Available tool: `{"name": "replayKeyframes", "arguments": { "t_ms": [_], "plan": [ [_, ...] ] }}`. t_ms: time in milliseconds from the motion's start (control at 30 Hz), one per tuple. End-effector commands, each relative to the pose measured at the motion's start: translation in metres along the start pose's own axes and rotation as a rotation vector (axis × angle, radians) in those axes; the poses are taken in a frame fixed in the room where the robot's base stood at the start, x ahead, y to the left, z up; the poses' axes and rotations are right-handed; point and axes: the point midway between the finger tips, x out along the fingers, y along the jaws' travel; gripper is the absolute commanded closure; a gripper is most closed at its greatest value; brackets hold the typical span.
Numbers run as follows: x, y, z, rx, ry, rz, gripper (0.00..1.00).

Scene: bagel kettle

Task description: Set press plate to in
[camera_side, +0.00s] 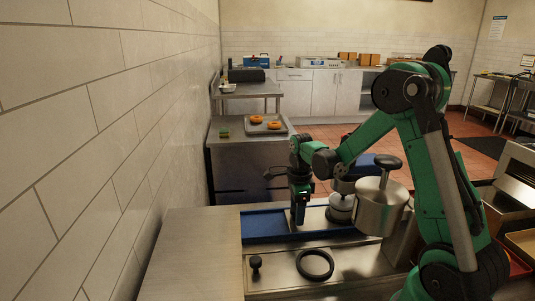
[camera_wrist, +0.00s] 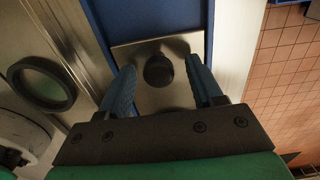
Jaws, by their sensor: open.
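A shiny metal plate with a dark round knob, which looks like the press plate (camera_wrist: 130,55), lies over the blue channel in the wrist view. Its knob (camera_wrist: 158,72) is between my fingers. My gripper (camera_wrist: 161,64) is open, with one blue finger on each side of the knob and a visible gap to each. In the side view, my gripper (camera_side: 299,220) points down over the blue channel (camera_side: 263,224). There the gripper hides the knob, and a bare metal part of the plate shows beside it. I cannot tell the exact finger height.
A black ring (camera_side: 315,265) and a black knob (camera_side: 256,263) are on the metal counter in front. Metal canisters (camera_side: 380,205) stand close on the right. A bare worktop (camera_side: 190,255) is at left. A tray with orange rings (camera_side: 265,125) is farther back.

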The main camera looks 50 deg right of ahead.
Motion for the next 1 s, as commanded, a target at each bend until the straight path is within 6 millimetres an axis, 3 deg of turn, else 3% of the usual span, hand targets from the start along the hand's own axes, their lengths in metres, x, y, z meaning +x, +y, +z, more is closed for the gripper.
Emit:
{"name": "replayKeyframes", "arguments": {
  "t_ms": [433, 867, 1000],
  "plan": [
    [-0.05, 0.0, 0.0, 0.0, 0.001, 0.0, 0.41],
    [-0.057, 0.001, 0.001, -0.011, 0.0, -0.003, 0.41],
    [-0.068, 0.012, 0.012, -0.198, -0.012, -0.051, 0.41]
  ]
}}
